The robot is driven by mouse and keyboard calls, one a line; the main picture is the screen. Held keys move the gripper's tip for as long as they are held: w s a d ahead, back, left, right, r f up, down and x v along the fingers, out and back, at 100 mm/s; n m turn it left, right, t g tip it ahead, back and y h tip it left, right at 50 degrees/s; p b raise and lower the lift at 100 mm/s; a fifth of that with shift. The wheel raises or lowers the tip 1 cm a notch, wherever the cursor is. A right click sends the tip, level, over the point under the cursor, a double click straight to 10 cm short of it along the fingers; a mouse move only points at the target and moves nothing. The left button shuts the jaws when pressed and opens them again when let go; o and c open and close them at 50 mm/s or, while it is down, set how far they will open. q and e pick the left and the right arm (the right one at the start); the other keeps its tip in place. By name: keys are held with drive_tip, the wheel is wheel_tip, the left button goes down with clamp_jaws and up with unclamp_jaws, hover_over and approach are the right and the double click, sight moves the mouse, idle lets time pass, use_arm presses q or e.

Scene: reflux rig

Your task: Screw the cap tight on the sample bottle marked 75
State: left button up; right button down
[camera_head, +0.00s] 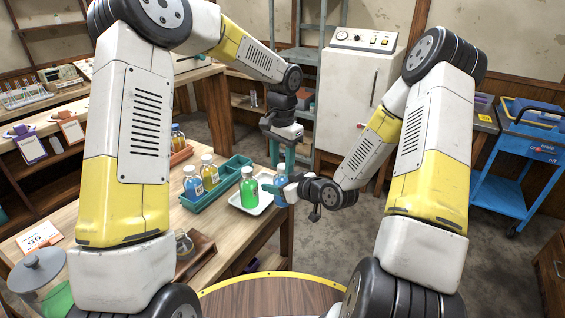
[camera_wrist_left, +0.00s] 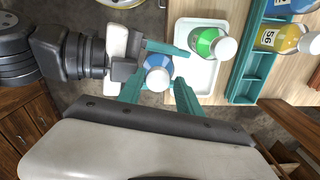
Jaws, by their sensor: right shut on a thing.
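A small blue bottle (camera_head: 281,190) with a pale cap is held upright in my right gripper (camera_head: 272,188), off the right edge of the white tray. In the left wrist view, the bottle's cap (camera_wrist_left: 157,79) faces the camera, and the right gripper (camera_wrist_left: 160,60) reaches in from the left. My left gripper (camera_head: 281,150) is above the bottle, pointing down. Its teal fingers (camera_wrist_left: 158,92) stand apart on either side of the cap, with gaps visible. No number is readable on the held bottle. Whether the cap is tight cannot be seen.
A green bottle (camera_head: 249,190) stands on the white tray (camera_head: 263,207). A teal rack (camera_head: 235,164) holds a blue bottle (camera_head: 193,184) and a yellow bottle (camera_head: 209,173), marked 56 in the wrist view. The wooden table's edge lies close to the held bottle; open floor is beyond.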

use_arm(q)
drive_tip(key=shift+s+d+r, duration=0.1)
drive_tip(key=shift+s+d, duration=0.1)
drive_tip(key=shift+a+r, duration=0.1)
drive_tip(key=shift+r, duration=2.1)
drive_tip(key=shift+w, duration=0.1)
drive_tip(key=shift+c, duration=0.4)
drive_tip(key=n, duration=0.3)
drive_tip(key=shift+s+f, duration=0.25)
drive_tip(key=shift+f, duration=0.1)
drive_tip(key=n, duration=0.3)
drive_tip(key=shift+s+r+g, duration=0.1)
drive_tip(key=shift+r+g, duration=0.2)
drive_tip(key=r+n, duration=0.1)
drive_tip(key=n, duration=0.1)
drive_tip(key=shift+r+n, duration=0.2)
drive_tip(key=shift+n, duration=0.2)
drive_tip(key=shift+w+r+n, duration=0.2)
drive_tip(key=shift+r+n, duration=0.35)
drive_tip(key=shift+n, duration=0.1)
drive_tip(key=shift+w+r+n, duration=0.15)
drive_tip(key=shift+r+n, duration=0.35)
drive_tip(key=shift+n, duration=0.15)
